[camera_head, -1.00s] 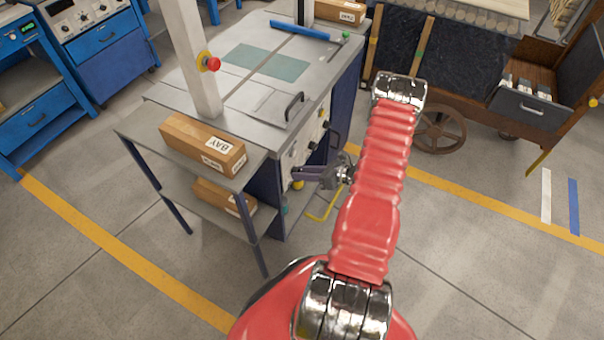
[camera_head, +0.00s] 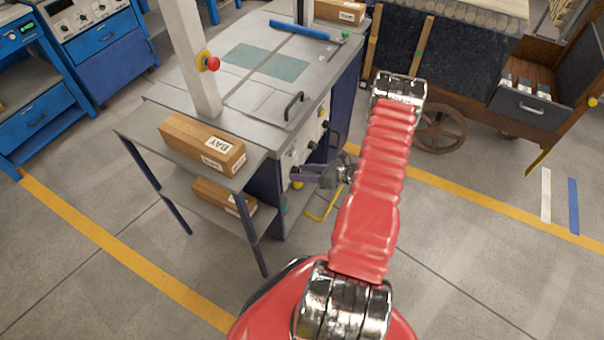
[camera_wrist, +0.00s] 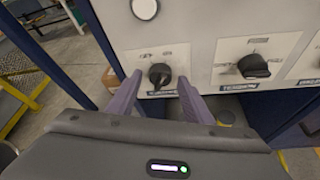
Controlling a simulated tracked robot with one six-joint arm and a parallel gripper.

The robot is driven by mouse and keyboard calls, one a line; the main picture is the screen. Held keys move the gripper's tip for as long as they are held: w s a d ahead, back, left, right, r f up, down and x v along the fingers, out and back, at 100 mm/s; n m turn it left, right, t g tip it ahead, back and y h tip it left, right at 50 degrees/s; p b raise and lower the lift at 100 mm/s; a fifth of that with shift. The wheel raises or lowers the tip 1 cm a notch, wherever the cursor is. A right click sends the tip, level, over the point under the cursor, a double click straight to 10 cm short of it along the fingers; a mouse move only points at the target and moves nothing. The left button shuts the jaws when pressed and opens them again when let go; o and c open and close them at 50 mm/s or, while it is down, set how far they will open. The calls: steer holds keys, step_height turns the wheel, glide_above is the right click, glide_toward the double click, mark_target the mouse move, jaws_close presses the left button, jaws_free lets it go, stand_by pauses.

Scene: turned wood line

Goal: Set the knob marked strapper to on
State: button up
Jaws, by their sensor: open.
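The black knob (camera_wrist: 159,75) sits on the pale panel (camera_wrist: 205,48) of the strapping machine in the wrist view. The label below it is partly hidden and hard to read. Its pointer stands roughly upright, tilted slightly. My gripper (camera_wrist: 160,78) is open, with one purple finger on each side of this knob. I cannot tell whether the fingers touch it. In the head view my gripper (camera_head: 305,176) is at the machine's panel side, where the knob is hidden. A second black knob (camera_wrist: 254,67), marked tension, is to the right with its pointer nearly sideways.
A white round button (camera_wrist: 145,8) is above the first knob. A third control is cut off at the right edge. In the head view, a cardboard box (camera_head: 200,143) lies on the machine's side shelf, and a wooden cart (camera_head: 470,100) stands behind. The floor in front is clear.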

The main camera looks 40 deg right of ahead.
steer(key=v, duration=1.3)
steer(key=shift+s+d, duration=0.15)
steer(key=shift+s, duration=0.15)
